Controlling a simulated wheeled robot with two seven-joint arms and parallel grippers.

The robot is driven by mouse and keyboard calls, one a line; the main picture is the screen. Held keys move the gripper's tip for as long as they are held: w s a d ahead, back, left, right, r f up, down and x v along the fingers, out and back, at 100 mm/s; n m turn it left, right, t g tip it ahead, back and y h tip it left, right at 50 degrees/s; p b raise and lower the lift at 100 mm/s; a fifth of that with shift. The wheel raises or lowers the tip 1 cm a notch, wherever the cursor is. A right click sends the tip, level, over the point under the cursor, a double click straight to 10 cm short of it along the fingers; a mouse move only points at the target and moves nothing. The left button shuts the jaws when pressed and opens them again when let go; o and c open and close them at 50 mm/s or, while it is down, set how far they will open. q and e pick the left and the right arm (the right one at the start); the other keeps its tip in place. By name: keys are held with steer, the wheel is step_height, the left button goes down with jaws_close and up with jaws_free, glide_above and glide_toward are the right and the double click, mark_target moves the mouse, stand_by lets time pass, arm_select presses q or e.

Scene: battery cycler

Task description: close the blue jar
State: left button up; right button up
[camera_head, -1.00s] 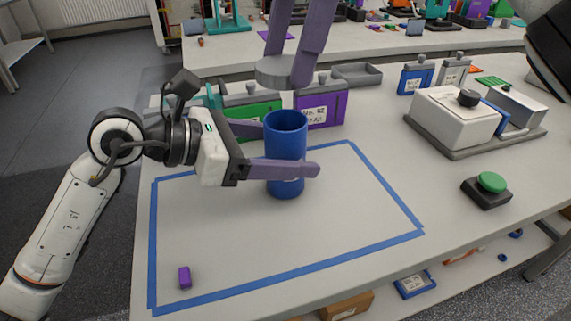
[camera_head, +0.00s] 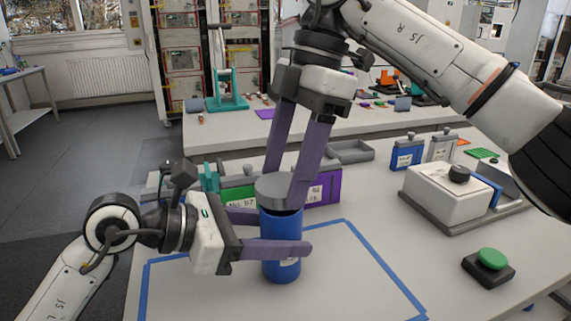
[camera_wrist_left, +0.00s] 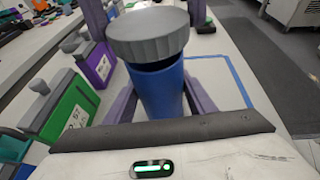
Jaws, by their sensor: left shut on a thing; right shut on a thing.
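The blue jar (camera_head: 280,224) stands upright on the table within the blue tape outline, and shows in the left wrist view (camera_wrist_left: 160,92). My left gripper (camera_head: 283,235) is shut on the jar's body from the left, one finger on each side. My right gripper (camera_head: 282,190) points down from above and is shut on the round grey lid (camera_head: 274,187). The lid is right at the jar's mouth. In the left wrist view the lid (camera_wrist_left: 150,36) hides most of the mouth, and a dark gap shows beneath its edge, so it looks not flush with the rim.
Purple (camera_head: 325,188) and green (camera_head: 238,194) labelled containers stand close behind the jar. A white device (camera_head: 445,193) and a green button on a black base (camera_head: 490,259) are at the right. The taped area right of the jar is clear.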

steer(key=shift+f, duration=0.1)
stand_by(0.3)
steer(key=shift+f, duration=0.75)
steer(key=shift+f, duration=0.55)
steer(key=m+t, duration=0.1)
steer(key=m, duration=0.2)
steer(key=shift+s+m, duration=0.1)
steer(key=shift+m, duration=0.3)
steer(key=m+t, duration=0.1)
steer(key=m, duration=0.1)
steer(key=shift+s+m, duration=0.1)
steer(key=shift+m, duration=0.3)
steer(key=o, duration=1)
